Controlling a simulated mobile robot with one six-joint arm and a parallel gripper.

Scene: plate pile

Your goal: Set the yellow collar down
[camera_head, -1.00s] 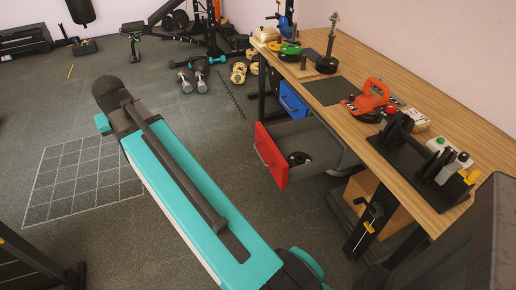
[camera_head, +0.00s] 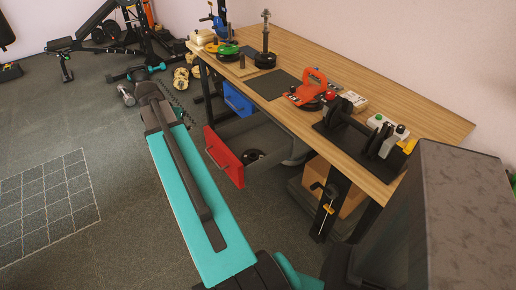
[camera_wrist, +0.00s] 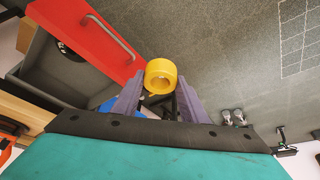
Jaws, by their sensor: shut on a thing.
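The yellow collar (camera_wrist: 160,76) is a short ring with a round hole. In the wrist view it sits between the tips of my gripper (camera_wrist: 160,90), which is shut on it. The collar is held in the air, with the grey floor and the open red-fronted drawer (camera_wrist: 85,35) behind it. In the head view my arm reaches away from me over the floor, left of the workbench (camera_head: 290,110). The collar and the fingers are hidden in that view.
The open red drawer (camera_head: 222,157) juts out from the bench and holds a dark round piece (camera_head: 252,156). A blue drawer (camera_head: 237,98) is behind it. The bench top carries a dark mat (camera_head: 272,84), an orange tool (camera_head: 312,92) and a post on a black base (camera_head: 265,60).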

